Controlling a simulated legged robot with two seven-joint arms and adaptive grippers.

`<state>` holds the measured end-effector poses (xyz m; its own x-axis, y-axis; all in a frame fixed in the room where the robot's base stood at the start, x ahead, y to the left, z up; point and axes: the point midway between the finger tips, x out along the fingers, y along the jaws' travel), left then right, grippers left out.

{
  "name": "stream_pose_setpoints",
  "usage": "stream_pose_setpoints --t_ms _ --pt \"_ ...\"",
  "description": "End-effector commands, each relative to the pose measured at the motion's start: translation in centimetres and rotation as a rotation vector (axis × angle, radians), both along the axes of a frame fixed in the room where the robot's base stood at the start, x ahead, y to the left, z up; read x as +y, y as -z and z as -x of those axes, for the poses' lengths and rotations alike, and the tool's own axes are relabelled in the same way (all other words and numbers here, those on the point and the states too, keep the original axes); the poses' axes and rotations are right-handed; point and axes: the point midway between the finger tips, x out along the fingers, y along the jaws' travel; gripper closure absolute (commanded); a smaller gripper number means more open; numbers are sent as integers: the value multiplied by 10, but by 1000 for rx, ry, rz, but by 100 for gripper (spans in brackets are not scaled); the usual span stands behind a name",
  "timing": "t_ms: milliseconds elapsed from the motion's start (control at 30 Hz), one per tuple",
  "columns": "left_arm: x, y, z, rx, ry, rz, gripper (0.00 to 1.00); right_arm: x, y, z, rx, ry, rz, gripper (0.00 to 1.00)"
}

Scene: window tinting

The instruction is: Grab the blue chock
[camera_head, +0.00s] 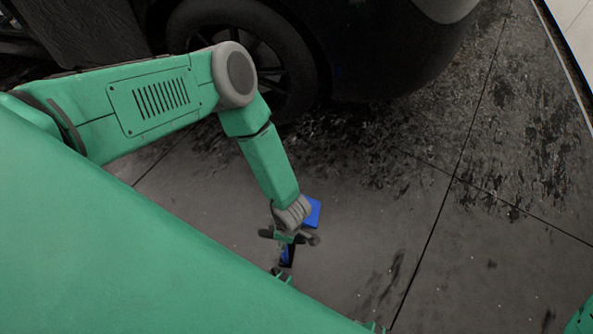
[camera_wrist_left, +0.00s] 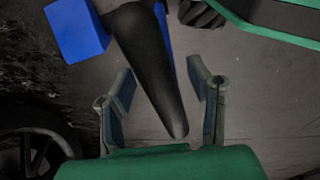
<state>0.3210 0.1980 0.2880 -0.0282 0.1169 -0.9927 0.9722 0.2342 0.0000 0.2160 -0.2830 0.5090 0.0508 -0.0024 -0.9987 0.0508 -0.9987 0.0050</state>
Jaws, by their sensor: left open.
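The blue chock (camera_head: 313,211) is on the grey floor, partly hidden by my left wrist in the head view. A blue block (camera_wrist_left: 77,30) and a black tapered bar (camera_wrist_left: 150,70) show in the left wrist view, with more blue behind the bar. My left gripper (camera_wrist_left: 160,78) is open. Its two fingers stand on either side of the black bar, with gaps visible on both sides. In the head view, my left gripper (camera_head: 289,238) is over the chock's near part. Whether the fingers touch the chock is not clear. My right gripper is not in view.
A dark car with a wheel (camera_head: 245,50) stands beyond my left arm. The wheel also shows at the lower left of the left wrist view (camera_wrist_left: 35,150). The stained floor (camera_head: 380,215) to the right of the chock is clear.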

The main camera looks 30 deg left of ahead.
Motion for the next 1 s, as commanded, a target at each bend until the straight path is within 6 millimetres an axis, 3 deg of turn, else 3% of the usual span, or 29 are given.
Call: stream_pose_setpoints --t_ms 200,467,500,600,633,1000 --pt "5 36 4 1 0 -4 54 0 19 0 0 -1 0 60" --pt "5 39 4 0 1 -4 54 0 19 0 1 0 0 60" --pt "5 39 4 1 1 -3 61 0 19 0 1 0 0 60" --pt "6 39 4 1 0 -3 96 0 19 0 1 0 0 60" --pt "6 39 4 1 0 -3 100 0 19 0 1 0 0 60" --pt "7 34 1 -3 -1 -7 100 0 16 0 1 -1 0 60"
